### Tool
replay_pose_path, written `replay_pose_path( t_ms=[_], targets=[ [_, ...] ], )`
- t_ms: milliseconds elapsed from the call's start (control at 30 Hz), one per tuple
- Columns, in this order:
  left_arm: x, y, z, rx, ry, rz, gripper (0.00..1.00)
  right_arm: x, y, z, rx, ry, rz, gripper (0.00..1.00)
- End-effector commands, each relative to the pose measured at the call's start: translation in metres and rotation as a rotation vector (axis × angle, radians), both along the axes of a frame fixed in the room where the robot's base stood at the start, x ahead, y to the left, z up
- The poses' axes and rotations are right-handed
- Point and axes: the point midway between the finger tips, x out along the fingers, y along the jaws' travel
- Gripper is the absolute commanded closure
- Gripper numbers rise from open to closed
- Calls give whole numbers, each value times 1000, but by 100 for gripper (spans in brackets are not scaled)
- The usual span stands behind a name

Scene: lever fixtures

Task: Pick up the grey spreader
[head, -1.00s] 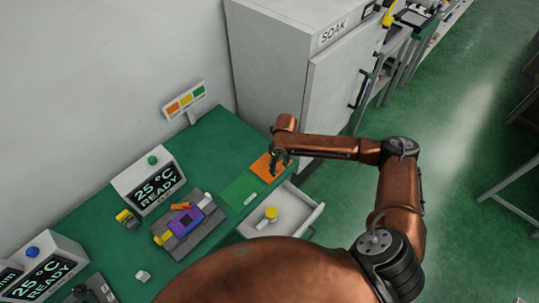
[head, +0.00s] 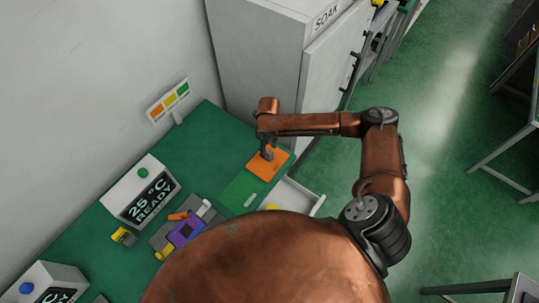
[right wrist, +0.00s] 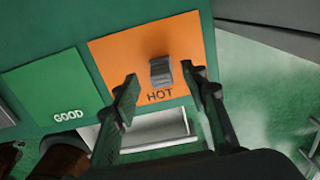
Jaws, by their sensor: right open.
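A small grey block with a ribbed side, which looks like the grey spreader (right wrist: 161,70), lies on the orange mat marked HOT (right wrist: 120,60). The mat also shows in the head view (head: 272,168). My right gripper (right wrist: 159,88) is open above the mat, its two fingers apart on either side of the block's near end, with nothing between them gripped. In the head view my right gripper (head: 267,153) points down over the mat and hides most of the block. My left gripper is not in view.
A green mat marked GOOD (right wrist: 50,95) lies beside the orange one. An open drawer (head: 305,195) juts out below the bench edge. The white SOAK cabinet (head: 255,60) stands close behind. A purple fixture (head: 185,230) and a display box (head: 140,192) are further left.

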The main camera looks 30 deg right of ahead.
Motion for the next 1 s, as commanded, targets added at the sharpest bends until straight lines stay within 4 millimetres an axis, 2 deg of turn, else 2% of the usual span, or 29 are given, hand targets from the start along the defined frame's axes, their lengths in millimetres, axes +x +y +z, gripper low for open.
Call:
replay_pose_path(
  t_ms=[200,433,833,1000],
  targets=[
    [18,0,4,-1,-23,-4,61,-3,-2,-31,0,1,-3,59],
    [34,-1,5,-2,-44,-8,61,-3,-3,-34,0,0,-4,59],
    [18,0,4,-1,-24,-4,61,-3,-3,-34,0,0,-4,86],
    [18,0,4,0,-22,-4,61,-3,-3,-34,0,0,-4,98]
  ],
)
